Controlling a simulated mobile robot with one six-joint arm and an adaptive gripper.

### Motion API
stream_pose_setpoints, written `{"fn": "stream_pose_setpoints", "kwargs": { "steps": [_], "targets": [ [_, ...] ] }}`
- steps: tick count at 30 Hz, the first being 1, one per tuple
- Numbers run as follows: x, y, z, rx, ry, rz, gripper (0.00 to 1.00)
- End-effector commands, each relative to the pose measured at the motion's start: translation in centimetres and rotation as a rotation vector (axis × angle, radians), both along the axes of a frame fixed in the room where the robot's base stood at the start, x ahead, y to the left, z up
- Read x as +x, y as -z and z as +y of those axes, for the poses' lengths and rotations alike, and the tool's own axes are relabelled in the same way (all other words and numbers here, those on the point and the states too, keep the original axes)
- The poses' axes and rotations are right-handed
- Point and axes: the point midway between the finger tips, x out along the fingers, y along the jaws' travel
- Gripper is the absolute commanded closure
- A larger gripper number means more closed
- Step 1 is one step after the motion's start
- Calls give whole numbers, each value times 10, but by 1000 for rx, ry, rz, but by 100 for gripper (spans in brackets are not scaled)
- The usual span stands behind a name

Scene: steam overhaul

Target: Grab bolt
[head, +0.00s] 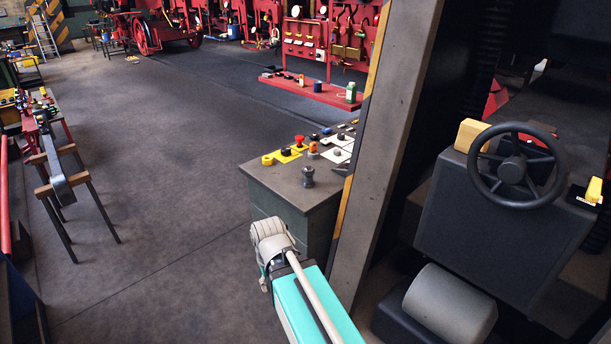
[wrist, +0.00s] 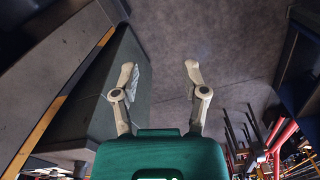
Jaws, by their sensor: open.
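A dark grey, bolt-like piece (head: 308,176) stands upright near the front corner of the bench top (head: 275,184) in the head view. It looks like the bolt, but it is small and I cannot be sure. My gripper (wrist: 160,72) is open and empty in the wrist view, its two pale fingers spread apart over bare floor. The side of a grey-green cabinet (wrist: 100,105) is just left of the fingers. In the head view my arm ends in front of and below the bench, and the fingers are not clearly visible. No bolt shows in the wrist view.
A yellow tape roll (head: 267,160), a red knob-like piece (head: 299,141) and other small parts lie farther back on the bench. A thick pillar (head: 385,140) rises right beside it. A machine with a handwheel (head: 516,167) stands right. Open floor (head: 180,150) lies left.

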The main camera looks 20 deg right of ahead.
Motion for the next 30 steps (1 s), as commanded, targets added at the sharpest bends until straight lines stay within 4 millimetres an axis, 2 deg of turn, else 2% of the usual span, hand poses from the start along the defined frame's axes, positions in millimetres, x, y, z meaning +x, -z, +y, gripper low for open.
{"fn": "stream_pose_setpoints", "kwargs": {
  "steps": [15,22,26,30],
  "targets": [
    [0,0,0,0,0,0,43],
    [6,1,-3,-15,-25,-9,3],
    [20,4,-19,-56,-91,-29,3],
    [48,8,-36,-140,-225,-62,3]
  ]
}}
